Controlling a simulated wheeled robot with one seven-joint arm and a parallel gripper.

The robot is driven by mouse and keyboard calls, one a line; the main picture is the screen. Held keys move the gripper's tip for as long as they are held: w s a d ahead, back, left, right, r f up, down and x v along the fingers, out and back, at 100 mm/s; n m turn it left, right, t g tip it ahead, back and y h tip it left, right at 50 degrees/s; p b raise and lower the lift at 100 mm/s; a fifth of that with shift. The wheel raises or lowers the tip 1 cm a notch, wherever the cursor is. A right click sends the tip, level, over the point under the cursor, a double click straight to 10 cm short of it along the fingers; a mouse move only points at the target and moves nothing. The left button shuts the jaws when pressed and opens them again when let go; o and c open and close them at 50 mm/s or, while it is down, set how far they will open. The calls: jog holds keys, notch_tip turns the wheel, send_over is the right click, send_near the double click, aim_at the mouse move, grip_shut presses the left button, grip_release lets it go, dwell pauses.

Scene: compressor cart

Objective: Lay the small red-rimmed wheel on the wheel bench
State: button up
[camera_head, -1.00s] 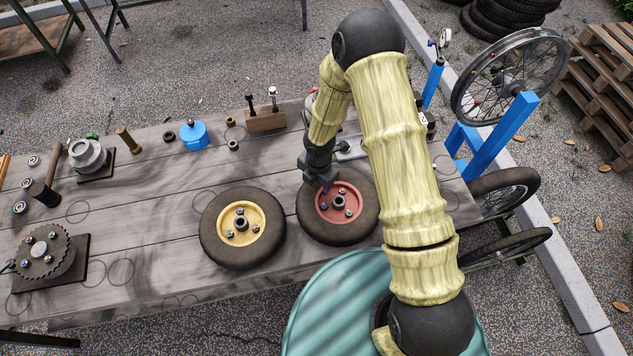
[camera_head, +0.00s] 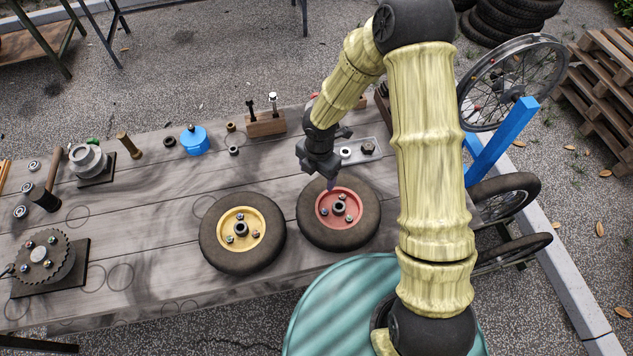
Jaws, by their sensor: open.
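The small red-rimmed wheel (camera_head: 363,230) lies flat on the grey wooden wheel bench (camera_head: 165,265), close to its front edge. Its red rim, hub and several studs face up. My gripper (camera_head: 331,184) is open and empty at the wheel's back edge in the picture, just above the tyre. I cannot tell whether a fingertip touches the tyre. Nothing hides the rim or hub.
A yellow-rimmed wheel (camera_head: 217,250) lies right beside it on the left. A wooden block with bolts (camera_head: 266,124), a blue pot (camera_head: 194,140) and a metal plate (camera_head: 361,150) stand behind. A toothed disc (camera_head: 44,256) sits at left. Bench boards between are clear.

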jog(key=shift+d+r, duration=0.1)
jog(key=shift+r, duration=1.85)
jog(key=s+d+r+m+t, duration=0.1)
jog(key=s+d+r+m, duration=0.4)
jog(key=m, duration=0.9)
jog(key=s+d+r+m+t, duration=0.1)
jog(key=s+d+r+m, duration=0.4)
jog(key=d+r+m, duration=0.5)
jog(key=d+m, duration=0.2)
jog(key=m, duration=0.2)
jog(key=shift+s+r, duration=0.15)
jog(key=shift+s, duration=0.1)
